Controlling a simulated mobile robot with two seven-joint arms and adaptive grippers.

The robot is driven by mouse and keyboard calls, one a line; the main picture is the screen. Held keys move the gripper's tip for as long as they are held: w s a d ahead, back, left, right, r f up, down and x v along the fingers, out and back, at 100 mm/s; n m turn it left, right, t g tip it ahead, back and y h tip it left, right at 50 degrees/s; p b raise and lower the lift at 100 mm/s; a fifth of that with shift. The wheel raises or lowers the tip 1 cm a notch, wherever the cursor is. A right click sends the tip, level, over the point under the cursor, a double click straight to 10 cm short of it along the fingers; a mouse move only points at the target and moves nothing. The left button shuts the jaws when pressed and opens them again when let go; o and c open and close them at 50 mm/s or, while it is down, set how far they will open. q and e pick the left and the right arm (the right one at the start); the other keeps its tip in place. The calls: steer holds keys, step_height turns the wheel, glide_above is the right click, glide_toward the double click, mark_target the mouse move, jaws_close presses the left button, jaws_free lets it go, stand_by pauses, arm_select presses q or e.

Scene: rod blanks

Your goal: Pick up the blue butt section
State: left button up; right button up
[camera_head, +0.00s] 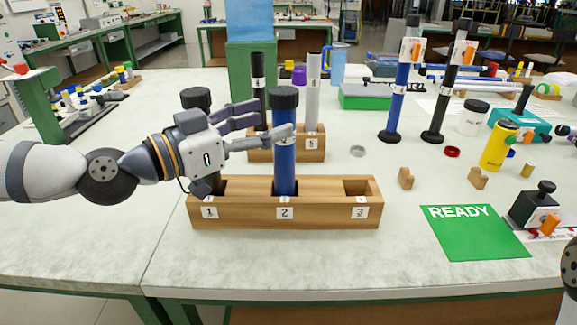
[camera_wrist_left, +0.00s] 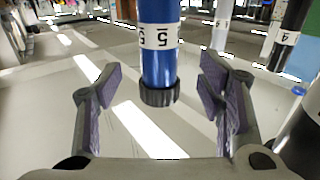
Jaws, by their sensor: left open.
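The blue butt section (camera_head: 285,165) stands upright in slot 2 of the front wooden rack (camera_head: 240,212), with a black cap on top. My left gripper (camera_head: 272,118) is open, its fingers near the upper part of the blue section. In the left wrist view the blue section (camera_wrist_left: 160,60) shows upside down between the two open fingers (camera_wrist_left: 163,88), with a gap on each side. Its label is inverted there. Whether a finger touches it cannot be told from the head view. My right gripper is out of view.
A black-capped rod (camera_head: 196,98) stands in slot 1, partly behind my left gripper; slot 3 is empty. A rear rack (camera_head: 290,153) holds a black and a grey rod. Two tall rods (camera_head: 397,100) stand to the right, beyond a green READY mat (camera_head: 475,245).

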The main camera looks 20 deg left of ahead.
mark_target(274, 117)
arm_select(q)
steer(key=x, duration=0.4)
steer(key=shift+w+d+r, duration=0.1)
steer(key=shift+d+r, duration=0.05)
steer(key=shift+r, duration=0.1)
steer(key=shift+c, duration=1.3)
jaws_close()
